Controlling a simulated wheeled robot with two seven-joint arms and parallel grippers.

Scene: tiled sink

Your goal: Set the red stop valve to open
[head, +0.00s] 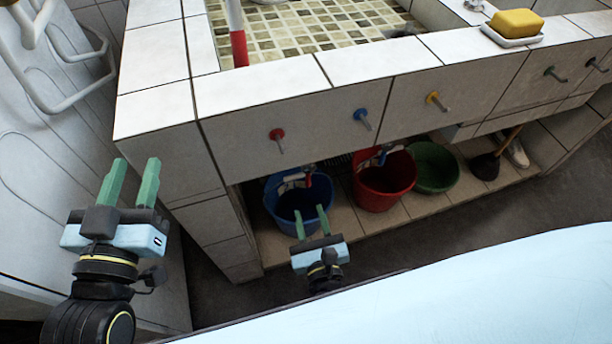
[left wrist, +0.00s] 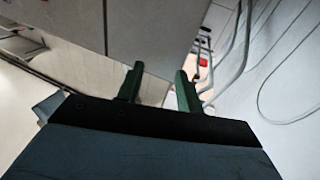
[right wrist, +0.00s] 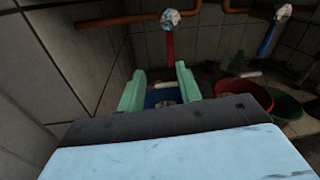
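Under the sink, a silver fitting on a copper pipe (right wrist: 112,18) has a red handle (right wrist: 170,42) hanging down in the right wrist view. On the sink's tiled front, a red knob (head: 277,134) with a short metal stem faces me in the head view. I cannot tell which of these two is the red stop valve. My right gripper (head: 309,210) is open and empty, low in front of the sink opening, apart from both. My left gripper (head: 133,162) is open and empty, left of the sink corner.
A blue bucket (head: 285,216), red bucket (head: 384,190) and green basin (head: 434,168) stand on the shelf below. A blue handle (right wrist: 268,40) hangs right of the red one.

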